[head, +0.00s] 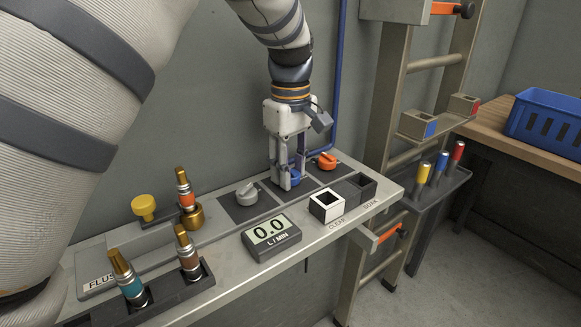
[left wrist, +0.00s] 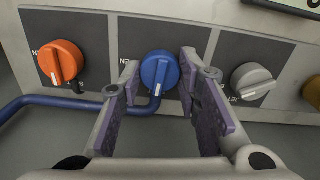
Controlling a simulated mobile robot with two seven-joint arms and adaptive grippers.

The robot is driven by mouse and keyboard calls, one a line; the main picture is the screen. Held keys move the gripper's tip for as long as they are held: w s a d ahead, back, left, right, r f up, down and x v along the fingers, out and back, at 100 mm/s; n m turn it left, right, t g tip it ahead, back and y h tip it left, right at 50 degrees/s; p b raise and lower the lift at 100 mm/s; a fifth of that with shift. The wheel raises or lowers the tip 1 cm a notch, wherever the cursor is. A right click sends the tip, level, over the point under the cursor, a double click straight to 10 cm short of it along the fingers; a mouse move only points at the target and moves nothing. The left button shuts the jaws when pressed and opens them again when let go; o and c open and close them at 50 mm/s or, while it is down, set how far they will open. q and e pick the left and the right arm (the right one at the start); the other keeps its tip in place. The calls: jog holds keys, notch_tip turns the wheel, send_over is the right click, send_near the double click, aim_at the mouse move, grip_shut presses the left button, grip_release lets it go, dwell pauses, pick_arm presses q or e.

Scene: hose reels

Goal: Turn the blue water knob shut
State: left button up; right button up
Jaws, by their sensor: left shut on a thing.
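The blue water knob (left wrist: 159,70) sits on a dark square plate between an orange knob (left wrist: 61,63) and a grey knob (left wrist: 252,81). Its white pointer line faces the bottom of the left wrist view. In the head view the blue knob (head: 295,179) is partly hidden by my left gripper (head: 287,184), which comes down from above with one finger on each side of it and is shut on it. A flow display (head: 271,236) in front reads 0.0 L/MIN. My right gripper is not in view.
A blue pipe (head: 340,90) runs down the wall. A ladder-like rack and blue crate (head: 545,118) are at right.

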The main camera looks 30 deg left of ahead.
pick_arm(q)
jog(key=shift+n, duration=0.5)
jog(key=o, duration=1.1)
jog(key=shift+o, duration=0.2)
notch_tip(320, 180, up, 12)
